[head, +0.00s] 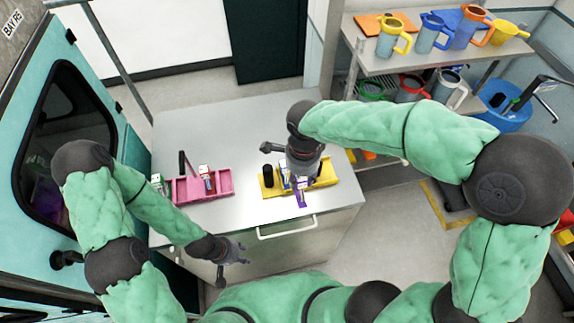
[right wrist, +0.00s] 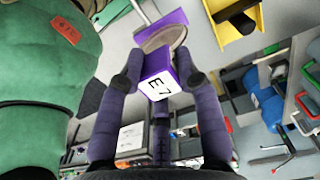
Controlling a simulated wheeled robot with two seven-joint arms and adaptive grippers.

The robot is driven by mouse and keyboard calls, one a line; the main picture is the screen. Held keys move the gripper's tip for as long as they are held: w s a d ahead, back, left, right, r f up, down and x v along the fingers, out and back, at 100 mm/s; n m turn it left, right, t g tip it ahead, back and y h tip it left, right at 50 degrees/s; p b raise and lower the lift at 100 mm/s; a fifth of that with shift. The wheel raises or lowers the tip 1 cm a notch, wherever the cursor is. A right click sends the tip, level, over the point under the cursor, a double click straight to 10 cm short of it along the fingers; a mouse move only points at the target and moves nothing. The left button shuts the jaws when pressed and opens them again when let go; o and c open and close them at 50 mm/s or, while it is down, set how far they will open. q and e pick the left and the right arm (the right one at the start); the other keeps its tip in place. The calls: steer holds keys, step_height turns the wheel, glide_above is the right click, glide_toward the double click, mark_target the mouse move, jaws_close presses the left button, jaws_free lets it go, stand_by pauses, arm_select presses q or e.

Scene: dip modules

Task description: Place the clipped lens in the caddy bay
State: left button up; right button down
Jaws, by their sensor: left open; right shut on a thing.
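The clipped lens (right wrist: 160,50) is a purple clip with a white label reading E7 and a pale round disc. My right gripper (right wrist: 158,85) is shut on it in the right wrist view. In the head view the right gripper (head: 302,180) is over the front of the yellow caddy (head: 326,172), and the purple clip (head: 302,198) shows below it. The gripper hides part of the caddy. The yellow caddy also shows in the right wrist view (right wrist: 225,30), apart from the lens. My left gripper (head: 232,262) is open and empty in front of the counter.
A pink caddy (head: 222,182) with a red, white-labelled module (head: 207,178) stands left on the counter (head: 240,130). A black cylinder (head: 268,175) stands in the yellow caddy's left end. A small green-and-white item (head: 157,183) is at far left. The counter's back is clear.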

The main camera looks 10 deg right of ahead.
steer(key=w+d+f+p, duration=0.3)
steer(key=w+f, duration=0.9)
steer(key=w, duration=0.1)
steer(key=shift+w+f, duration=0.15)
steer(key=shift+f, duration=0.25)
steer(key=shift+f, duration=0.15)
steer(key=c, duration=1.1)
jaws_free()
steer(key=shift+c, duration=0.2)
